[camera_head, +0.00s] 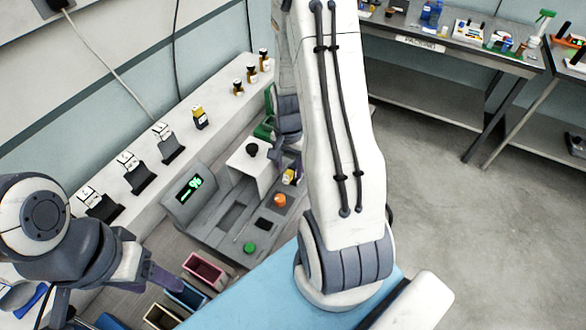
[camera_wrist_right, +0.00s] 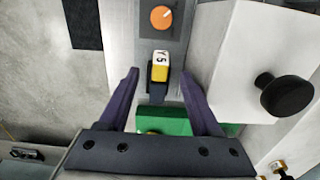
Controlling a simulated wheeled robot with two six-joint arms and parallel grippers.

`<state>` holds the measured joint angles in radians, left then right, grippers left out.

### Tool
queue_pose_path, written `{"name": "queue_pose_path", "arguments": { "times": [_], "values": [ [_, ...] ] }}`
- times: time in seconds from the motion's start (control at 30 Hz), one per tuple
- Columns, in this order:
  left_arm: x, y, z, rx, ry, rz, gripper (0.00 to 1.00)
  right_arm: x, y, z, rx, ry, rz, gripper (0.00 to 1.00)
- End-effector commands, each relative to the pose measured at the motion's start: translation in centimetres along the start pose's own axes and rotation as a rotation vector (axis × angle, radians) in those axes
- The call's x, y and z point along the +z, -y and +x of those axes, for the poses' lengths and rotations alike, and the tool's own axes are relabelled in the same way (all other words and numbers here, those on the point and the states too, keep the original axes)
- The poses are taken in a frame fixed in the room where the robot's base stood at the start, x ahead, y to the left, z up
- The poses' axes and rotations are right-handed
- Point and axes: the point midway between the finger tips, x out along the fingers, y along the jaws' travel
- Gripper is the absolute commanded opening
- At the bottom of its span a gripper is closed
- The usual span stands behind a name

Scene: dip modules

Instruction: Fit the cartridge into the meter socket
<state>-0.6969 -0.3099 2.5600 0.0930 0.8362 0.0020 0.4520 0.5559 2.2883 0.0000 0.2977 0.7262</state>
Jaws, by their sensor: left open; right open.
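The meter is a grey console (camera_head: 215,205) with a lit green display (camera_head: 190,187), an orange knob (camera_head: 280,200) and a green button (camera_head: 249,247). My right gripper (camera_wrist_right: 160,76) is open, one finger on each side of the cartridge, with visible gaps. I cannot tell how deep the cartridge sits. My left gripper (camera_head: 118,290) is open and empty at the lower left.
A white box with a black knob (camera_head: 251,149) stands close beside the cartridge. A green part (camera_wrist_right: 170,122) lies behind it. Black holders (camera_head: 170,145) and another cartridge (camera_head: 200,117) stand on the back ledge. A red bin (camera_head: 204,270) and others stand in front.

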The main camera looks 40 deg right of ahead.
Motion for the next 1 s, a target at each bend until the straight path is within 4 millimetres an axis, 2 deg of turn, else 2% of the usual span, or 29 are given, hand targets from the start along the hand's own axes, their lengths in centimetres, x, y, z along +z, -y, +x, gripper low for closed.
{"name": "queue_pose_path", "arguments": {
  "times": [0.03,0.23,0.53,0.57,0.7,0.73,1.0],
  "values": [
    [0.0,-0.1,-0.7,0.000,0.000,0.001,0.62,0.1,-0.1,0.5,0.004,0.005,0.000,0.65],
    [-0.1,-0.1,-1.1,0.000,0.000,0.002,0.62,0.0,-0.1,2.7,0.002,0.002,0.000,0.65],
    [-0.1,-0.1,-1.0,0.000,0.000,0.002,0.62,0.0,0.0,3.2,-0.001,-0.001,0.000,0.65],
    [-0.1,-0.1,-1.0,0.000,0.000,0.002,0.62,0.0,0.0,3.2,-0.001,-0.001,0.000,0.57],
    [-0.1,-0.1,-1.0,0.000,0.000,0.002,0.62,0.0,0.0,3.2,0.000,0.000,0.000,0.04],
    [-0.1,-0.1,-1.0,0.000,0.000,0.002,0.62,0.0,0.0,3.2,0.000,-0.001,0.000,0.00],
    [-0.1,-0.1,-1.0,0.000,0.000,0.002,0.62,0.0,0.0,3.1,-0.001,-0.001,0.000,0.00]
  ]
}}
